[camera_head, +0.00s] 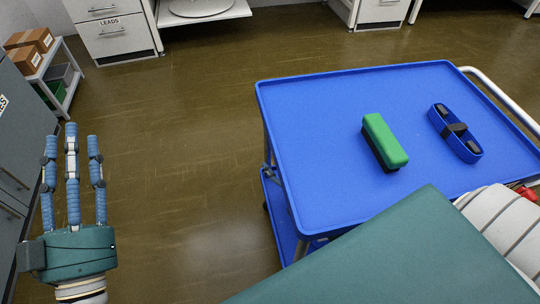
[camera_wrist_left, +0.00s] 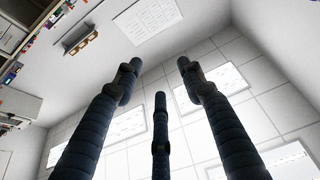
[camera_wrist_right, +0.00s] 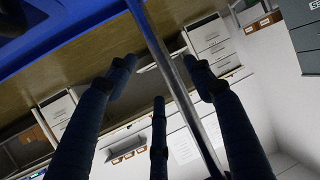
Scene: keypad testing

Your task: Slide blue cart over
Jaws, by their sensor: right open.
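The blue cart (camera_head: 330,140) stands at the right of the head view, with a lower blue shelf partly showing. Its pale metal handle (camera_head: 503,98) runs along the right side. My left gripper (camera_head: 73,150) is open and empty at the far left, fingers spread and pointing up, well apart from the cart. In the right wrist view, my right gripper (camera_wrist_right: 160,78) is open, and a metal bar (camera_wrist_right: 180,95) crosses between its fingers. I cannot tell whether they touch. In the head view, the right fingers are hidden; a white arm part shows by the cart's near right corner.
A green-topped eraser-like block (camera_head: 385,140) and a blue holder with black parts (camera_head: 455,131) lie on the cart's top. Brown floor (camera_head: 190,150) is open left of the cart. Drawers labelled LEADS (camera_head: 115,38) and a shelf with boxes (camera_head: 30,50) stand behind.

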